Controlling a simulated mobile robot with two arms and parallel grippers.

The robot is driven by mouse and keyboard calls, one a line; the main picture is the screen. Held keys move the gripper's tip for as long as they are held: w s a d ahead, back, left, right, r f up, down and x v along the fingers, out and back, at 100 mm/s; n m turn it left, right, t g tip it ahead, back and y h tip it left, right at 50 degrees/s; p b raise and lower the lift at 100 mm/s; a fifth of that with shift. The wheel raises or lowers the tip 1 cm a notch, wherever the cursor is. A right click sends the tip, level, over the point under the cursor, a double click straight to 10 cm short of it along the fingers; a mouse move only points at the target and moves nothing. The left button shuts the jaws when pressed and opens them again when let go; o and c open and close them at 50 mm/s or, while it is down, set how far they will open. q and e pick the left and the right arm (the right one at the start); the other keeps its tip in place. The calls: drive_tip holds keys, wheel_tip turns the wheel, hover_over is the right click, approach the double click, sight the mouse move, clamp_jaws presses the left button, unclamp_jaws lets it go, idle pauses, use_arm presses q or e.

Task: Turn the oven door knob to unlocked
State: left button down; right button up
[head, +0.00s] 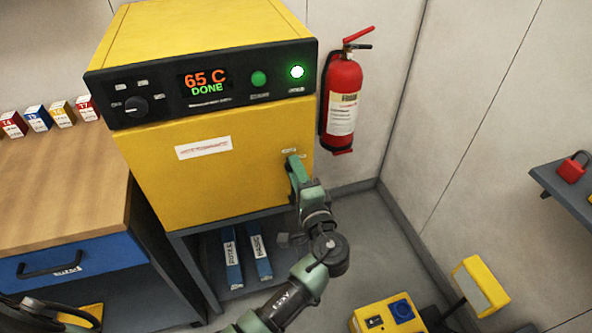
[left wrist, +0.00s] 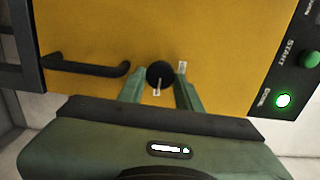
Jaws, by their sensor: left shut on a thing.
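The yellow oven (head: 200,190) stands on a dark stand, its door shut. The door knob (left wrist: 160,74) is small, round and black, with a white pointer line toward the bottom of the left wrist view. A small white label (left wrist: 182,67) is beside it; its text is unreadable. My left gripper (head: 295,168) is at the door's right side in the head view, hiding the knob there. In the left wrist view its green fingers (left wrist: 160,88) are on both sides of the knob, shut on it.
A black door handle (left wrist: 86,67) is close to the knob. The control panel (head: 218,85) reads 65 C DONE, with a lit green lamp (head: 297,71). A red extinguisher (head: 343,95) hangs right of the oven. A wooden bench (head: 60,190) is left.

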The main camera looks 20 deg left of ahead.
idle(0.3)
use_arm(q)
drive_tip(key=c, duration=1)
unclamp_jaws()
drive_tip(key=b+v, duration=0.1)
drive_tip(key=v, duration=0.6)
drive_tip(key=shift+s+d+b, duration=0.25)
drive_tip(key=shift+s+b, duration=0.1)
drive_tip(key=shift+b, duration=0.05)
